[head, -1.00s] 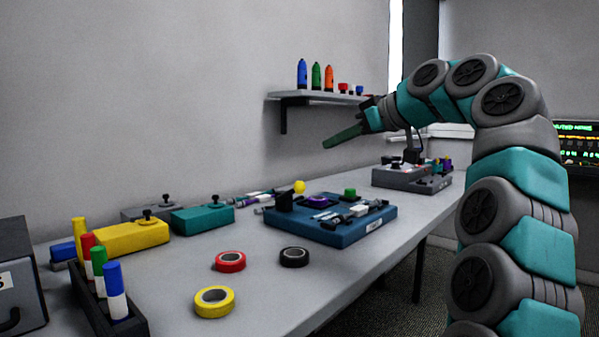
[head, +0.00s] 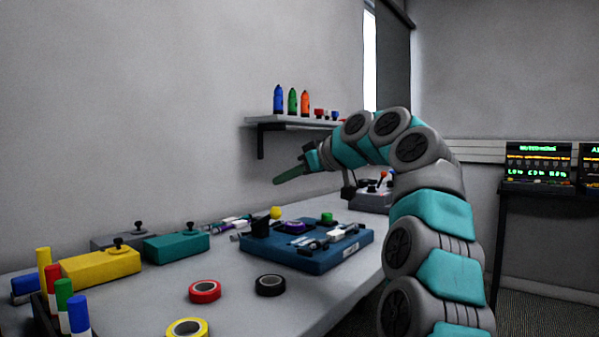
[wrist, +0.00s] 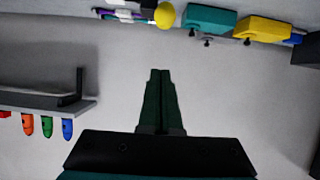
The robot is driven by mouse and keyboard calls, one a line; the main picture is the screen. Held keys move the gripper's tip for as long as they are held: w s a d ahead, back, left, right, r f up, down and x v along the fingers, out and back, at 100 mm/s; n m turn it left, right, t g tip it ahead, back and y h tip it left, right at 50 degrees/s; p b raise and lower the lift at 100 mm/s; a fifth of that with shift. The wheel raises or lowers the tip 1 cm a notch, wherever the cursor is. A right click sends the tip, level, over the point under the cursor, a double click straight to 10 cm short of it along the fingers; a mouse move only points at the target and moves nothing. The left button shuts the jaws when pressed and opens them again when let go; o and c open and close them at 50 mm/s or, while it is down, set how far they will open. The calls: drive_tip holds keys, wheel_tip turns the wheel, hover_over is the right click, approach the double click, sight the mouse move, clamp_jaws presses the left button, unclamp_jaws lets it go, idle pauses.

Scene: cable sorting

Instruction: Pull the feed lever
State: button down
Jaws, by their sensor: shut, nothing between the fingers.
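No part in view is labelled as the feed lever. A round yellow knob (head: 276,213) stands at the back left of a blue board (head: 310,262) on the table; it also shows at the top of the wrist view (wrist: 165,15). A grey control box (head: 368,199) with a small red-topped stick (head: 383,175) stands farther back, partly hidden by my arm. My gripper (head: 276,181) is shut and empty, in the air above the table near the wall, apart from both. Its dark green fingers show together in the wrist view (wrist: 160,75).
A wall shelf (head: 290,122) with coloured bottles is close behind my gripper. Teal (head: 176,247) and yellow (head: 100,267) boxes stand left along the wall. Red (head: 205,291), black (head: 270,285) and yellow (head: 187,328) tape rolls lie in front. Screens (head: 538,165) stand at the far right.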

sight(264, 219)
drive_tip(key=shift+x, duration=1.2)
drive_tip(key=shift+s+d+f+b, duration=0.2)
drive_tip(key=shift+f+b, duration=0.2)
drive_tip(key=shift+f, duration=0.5)
drive_tip(key=shift+s+d+f+b, duration=0.1)
drive_tip(key=shift+d+f+b, duration=0.2)
drive_tip(key=shift+f, duration=0.55)
drive_tip(key=shift+a+f, duration=0.1)
drive_tip(key=shift+f+b, duration=0.2)
drive_tip(key=shift+b, duration=0.15)
drive_tip(key=shift+s+f+b, duration=0.1)
drive_tip(key=shift+f+b, duration=0.05)
drive_tip(key=shift+b, duration=0.35)
